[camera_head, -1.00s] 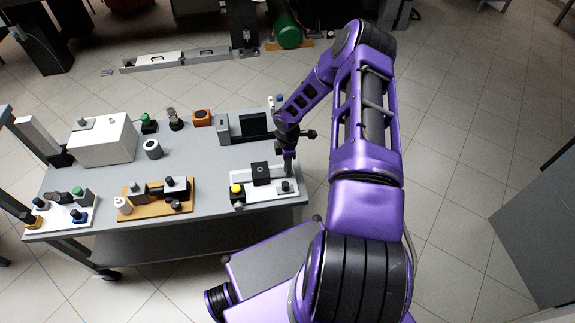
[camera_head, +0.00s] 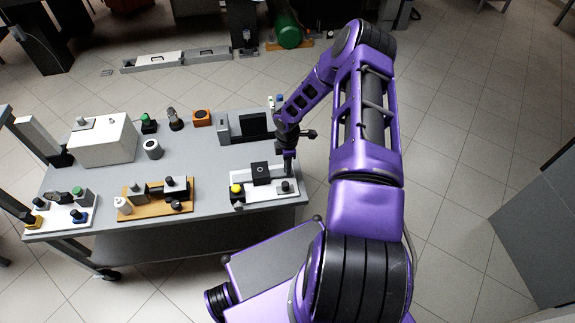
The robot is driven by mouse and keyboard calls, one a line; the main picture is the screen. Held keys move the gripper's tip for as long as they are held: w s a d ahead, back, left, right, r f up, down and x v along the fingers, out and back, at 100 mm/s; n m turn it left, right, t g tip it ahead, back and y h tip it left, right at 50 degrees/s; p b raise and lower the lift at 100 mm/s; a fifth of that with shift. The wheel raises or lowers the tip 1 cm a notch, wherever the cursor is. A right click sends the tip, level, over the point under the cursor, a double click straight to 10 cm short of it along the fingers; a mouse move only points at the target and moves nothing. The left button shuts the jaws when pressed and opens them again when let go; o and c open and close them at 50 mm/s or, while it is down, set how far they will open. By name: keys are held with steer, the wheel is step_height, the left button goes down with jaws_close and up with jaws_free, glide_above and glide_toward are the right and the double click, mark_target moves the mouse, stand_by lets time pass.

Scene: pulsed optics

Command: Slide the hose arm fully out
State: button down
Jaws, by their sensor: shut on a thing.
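My gripper (camera_head: 289,166) points down at the right end of a white-based unit (camera_head: 262,202) on the near right of the grey table. It is shut on a small part at the end of that unit's grey slide, which I take for the hose arm. The jaws hide most of this part, and its exact shape is too small to tell. The unit also carries a black block (camera_head: 260,169), a yellow button (camera_head: 236,188) and a dark knob (camera_head: 285,187) close in front of the gripper.
A grey box with a black panel (camera_head: 253,124) stands just behind the unit. A wooden-based unit (camera_head: 150,208) is to the left, with a white box (camera_head: 103,145) at the back left. The table (camera_head: 215,172) has bare room between them. Floor is open right of my arm.

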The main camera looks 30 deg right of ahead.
steer(key=shift+d, duration=0.1)
steer(key=s+d+b, duration=0.1)
steer(key=s+d, duration=0.1)
steer(key=d, duration=0.7)
steer(key=shift+s, duration=0.25)
steer(key=c, duration=0.6)
jaws_free()
steer(key=shift+r, duration=0.1)
step_height(320, 180, up, 17)
steer(key=shift+r+p, duration=0.15)
steer(key=shift+p, duration=0.55)
